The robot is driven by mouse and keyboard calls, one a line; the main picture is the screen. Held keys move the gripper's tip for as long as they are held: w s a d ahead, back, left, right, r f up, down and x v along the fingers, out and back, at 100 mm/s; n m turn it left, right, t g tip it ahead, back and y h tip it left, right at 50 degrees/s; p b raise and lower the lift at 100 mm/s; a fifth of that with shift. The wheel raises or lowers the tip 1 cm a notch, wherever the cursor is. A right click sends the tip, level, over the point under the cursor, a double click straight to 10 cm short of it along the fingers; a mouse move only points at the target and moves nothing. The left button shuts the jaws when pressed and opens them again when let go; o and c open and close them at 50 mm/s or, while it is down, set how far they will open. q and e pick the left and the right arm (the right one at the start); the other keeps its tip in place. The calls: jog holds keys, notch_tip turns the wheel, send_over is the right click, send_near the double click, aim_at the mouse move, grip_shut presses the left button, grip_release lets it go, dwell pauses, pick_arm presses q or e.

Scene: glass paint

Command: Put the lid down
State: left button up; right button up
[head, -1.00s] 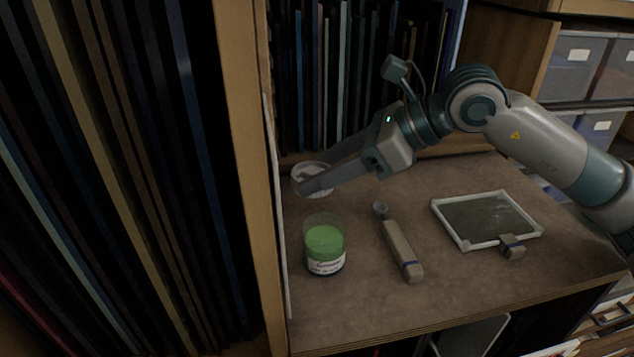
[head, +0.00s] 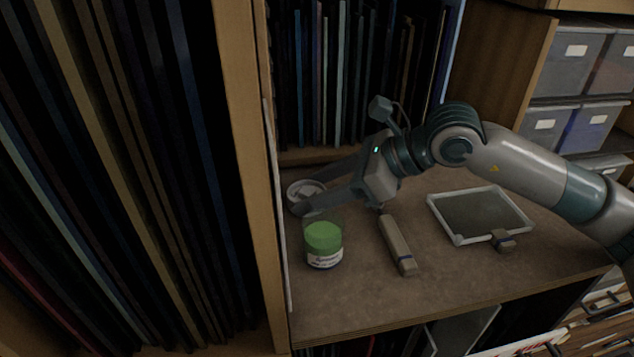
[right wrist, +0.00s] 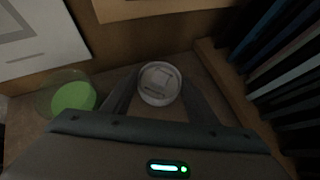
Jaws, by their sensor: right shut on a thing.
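The lid (head: 306,190) is a round, pale disc at the back left of the brown worktop, and it also shows in the right wrist view (right wrist: 160,83). My right gripper (head: 309,193) is shut on the lid, with one finger on each side of it. I cannot tell whether the lid touches the worktop. A clear glass jar of green powder (head: 324,246) with a white label stands upright in front of the gripper. The jar also shows in the right wrist view (right wrist: 73,96) at left. My left gripper is in neither view.
A wooden upright (head: 256,180) bounds the worktop at left. Dark upright sheets stand behind.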

jog(key=shift+f, duration=0.1)
jog(key=shift+f, duration=0.1)
jog(key=o, duration=1)
jog(key=shift+r, duration=0.2)
jog(key=shift+d, duration=0.15)
jog(key=b+v, duration=0.4)
jog(key=v, duration=0.7)
jog(key=shift+d+r+b, duration=0.25)
jog(key=shift+b, duration=0.15)
